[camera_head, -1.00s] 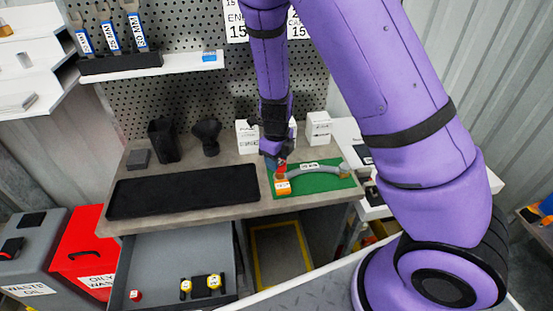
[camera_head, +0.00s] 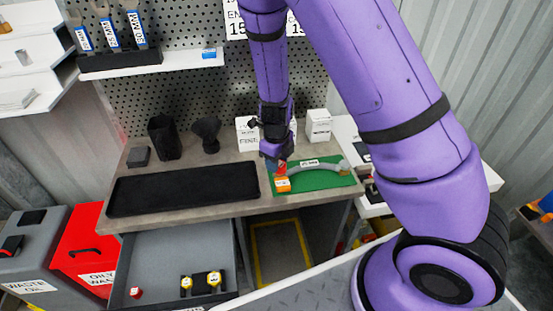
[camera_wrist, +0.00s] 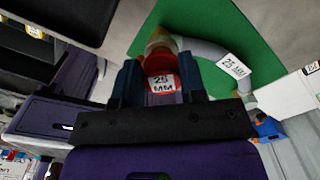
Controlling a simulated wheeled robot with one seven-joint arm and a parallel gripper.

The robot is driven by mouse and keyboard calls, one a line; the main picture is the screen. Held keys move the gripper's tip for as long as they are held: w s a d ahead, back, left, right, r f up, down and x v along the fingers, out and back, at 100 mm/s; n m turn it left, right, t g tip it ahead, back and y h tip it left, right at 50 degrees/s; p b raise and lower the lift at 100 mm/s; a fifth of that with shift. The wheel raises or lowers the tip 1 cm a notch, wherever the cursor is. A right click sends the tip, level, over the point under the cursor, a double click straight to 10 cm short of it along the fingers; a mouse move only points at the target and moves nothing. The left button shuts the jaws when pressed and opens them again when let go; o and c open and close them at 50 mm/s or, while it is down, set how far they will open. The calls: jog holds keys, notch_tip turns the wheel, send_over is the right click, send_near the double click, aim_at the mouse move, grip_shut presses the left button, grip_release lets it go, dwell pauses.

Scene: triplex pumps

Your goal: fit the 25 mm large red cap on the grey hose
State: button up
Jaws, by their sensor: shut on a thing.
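The grey hose (camera_head: 318,167) lies curved on a green mat (camera_head: 325,183) on the bench, with a white label; in the wrist view the hose (camera_wrist: 205,50) has a label reading 25 MM. Its left end sits at an orange block (camera_head: 283,185). My gripper (camera_head: 277,160) is over that end, pointing down. In the wrist view my gripper (camera_wrist: 160,78) is shut on the large red cap (camera_wrist: 160,68), labelled 25 MM, between its two dark fingers. The cap is right at the hose end; whether it is seated over it I cannot tell.
A black tray (camera_head: 182,189) lies left of the mat. White boxes (camera_head: 318,125) and black containers (camera_head: 163,138) stand behind. Below the bench, an open grey drawer (camera_head: 165,265) holds a small red cap (camera_head: 135,292) and yellow-and-black items (camera_head: 214,280).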

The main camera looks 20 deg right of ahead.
jog(key=shift+f, duration=0.65)
jog(key=o, duration=1)
notch_tip(320, 180, up, 10)
jog(key=shift+a+f, duration=0.1)
jog(key=shift+r, duration=0.5)
